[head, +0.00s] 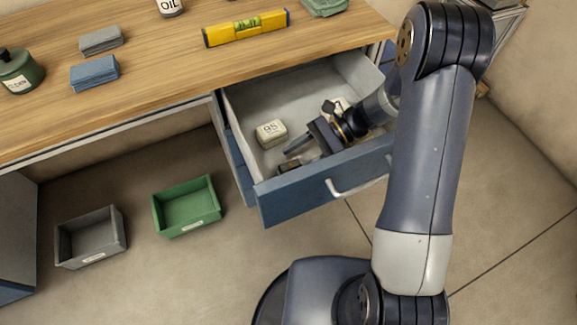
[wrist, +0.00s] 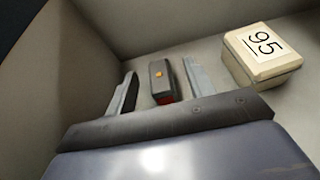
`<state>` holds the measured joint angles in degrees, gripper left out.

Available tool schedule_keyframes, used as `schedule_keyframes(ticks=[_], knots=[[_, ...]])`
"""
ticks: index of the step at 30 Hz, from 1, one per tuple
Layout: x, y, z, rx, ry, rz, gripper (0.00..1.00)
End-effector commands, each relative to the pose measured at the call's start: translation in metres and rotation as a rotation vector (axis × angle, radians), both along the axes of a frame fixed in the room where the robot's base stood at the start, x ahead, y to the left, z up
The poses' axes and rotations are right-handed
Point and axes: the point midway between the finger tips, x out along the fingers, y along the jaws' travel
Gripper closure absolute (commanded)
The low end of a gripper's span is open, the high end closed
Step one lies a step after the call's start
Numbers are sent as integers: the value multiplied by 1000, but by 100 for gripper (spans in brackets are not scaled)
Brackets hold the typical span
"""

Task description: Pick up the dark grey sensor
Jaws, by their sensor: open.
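In the head view my gripper (head: 296,158) reaches down into the drawer. The sensor is hard to make out there, near the front wall.
A cream box marked 95 (head: 271,133) stands in the drawer beside my gripper; it also shows in the wrist view (wrist: 262,55). The drawer walls are close around. A green bin (head: 187,231) and a grey bin (head: 90,258) stand on the floor. The wooden worktop (head: 150,60) overhangs behind.

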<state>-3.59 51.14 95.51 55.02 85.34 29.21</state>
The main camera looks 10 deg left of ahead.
Motion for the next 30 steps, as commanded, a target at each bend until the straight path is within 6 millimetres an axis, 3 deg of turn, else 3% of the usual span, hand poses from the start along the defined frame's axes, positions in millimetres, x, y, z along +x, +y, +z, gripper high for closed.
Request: schedule_keyframes(ticks=[3,9,18,30], knots=[[-9,12,-15,-1,1,4,49],[-23,34,-24,-1,1,3,49],[-25,39,-26,0,-1,0,49],[-25,39,-26,0,-1,0,81]])
